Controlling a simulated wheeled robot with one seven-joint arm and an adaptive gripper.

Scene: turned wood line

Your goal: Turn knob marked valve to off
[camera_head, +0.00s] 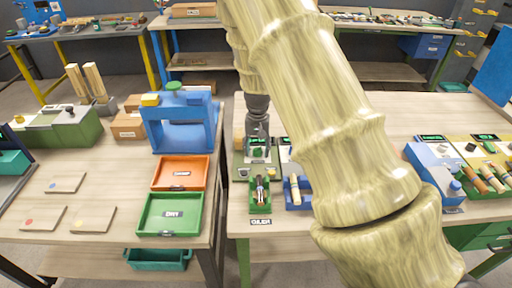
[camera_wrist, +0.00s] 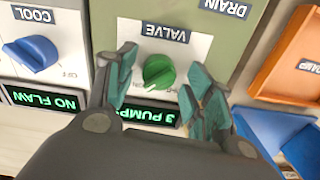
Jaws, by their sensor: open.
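The green valve knob (camera_wrist: 159,72) sits on a white plate marked VALVE (camera_wrist: 166,34), which appears upside down in the wrist view. A light mark crosses the knob at a slant; I cannot read which label it points at. My gripper (camera_wrist: 157,84) is open, with one teal finger on each side of the knob and a gap on both sides. In the head view the knob (camera_head: 258,152) is small, just below my gripper (camera_head: 258,138), whose fingers are too hidden there to make out.
A blue knob marked COOL (camera_wrist: 34,52) is left of the valve in the wrist view. An orange tray (camera_head: 180,173) and a green tray marked DRY (camera_head: 172,213) stand to the left in the head view.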

